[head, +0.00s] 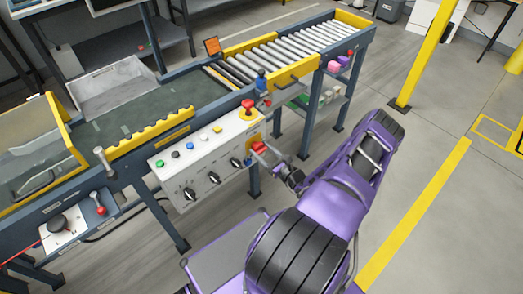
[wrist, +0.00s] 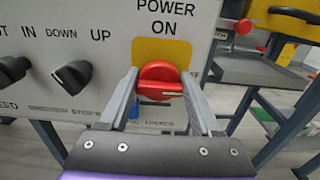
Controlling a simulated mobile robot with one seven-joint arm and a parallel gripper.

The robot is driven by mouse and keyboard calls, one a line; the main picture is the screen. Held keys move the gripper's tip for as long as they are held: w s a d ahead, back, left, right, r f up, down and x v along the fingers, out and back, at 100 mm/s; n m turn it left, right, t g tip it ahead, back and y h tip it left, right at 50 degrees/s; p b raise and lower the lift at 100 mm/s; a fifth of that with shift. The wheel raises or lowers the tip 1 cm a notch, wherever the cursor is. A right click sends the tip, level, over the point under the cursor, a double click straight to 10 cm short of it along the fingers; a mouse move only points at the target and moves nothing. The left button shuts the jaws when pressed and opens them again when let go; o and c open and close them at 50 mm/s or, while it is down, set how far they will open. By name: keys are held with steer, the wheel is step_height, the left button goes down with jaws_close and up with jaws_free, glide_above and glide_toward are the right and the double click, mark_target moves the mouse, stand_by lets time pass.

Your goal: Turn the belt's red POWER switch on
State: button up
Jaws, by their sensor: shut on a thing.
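The red POWER switch (wrist: 160,72) is a round rotary knob with a bar across it that lies near level. It sits on a yellow plate under the words POWER ON in the wrist view. My gripper (wrist: 160,88) is shut on the switch, one finger on each side of it. In the head view the switch (head: 259,146) shows at the lower right corner of the white control panel (head: 215,165), with my gripper (head: 262,152) at it. The lettering below the switch is partly hidden by my fingers.
The panel also carries several black knobs (head: 190,193) and coloured buttons (head: 175,154). A red mushroom button (head: 248,104) stands above the switch. The roller conveyor (head: 290,50) runs behind to the right. The floor right of my arm is clear to a yellow post (head: 425,55).

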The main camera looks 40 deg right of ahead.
steer(key=c, duration=0.4)
steer(key=shift+n, duration=0.3)
steer(key=n, duration=0.3)
steer(key=shift+a+n, duration=0.1)
steer(key=shift+n, duration=0.3)
steer(key=n, duration=0.3)
steer(key=shift+f+n, duration=0.1)
steer(key=shift+n, duration=0.2)
steer(key=n, duration=0.5)
steer(key=shift+a+p, duration=0.15)
steer(key=shift+p, duration=0.25)
steer(key=shift+s+f+n, duration=0.1)
steer(key=shift+f+n, duration=0.1)
steer(key=shift+n, duration=2.2)
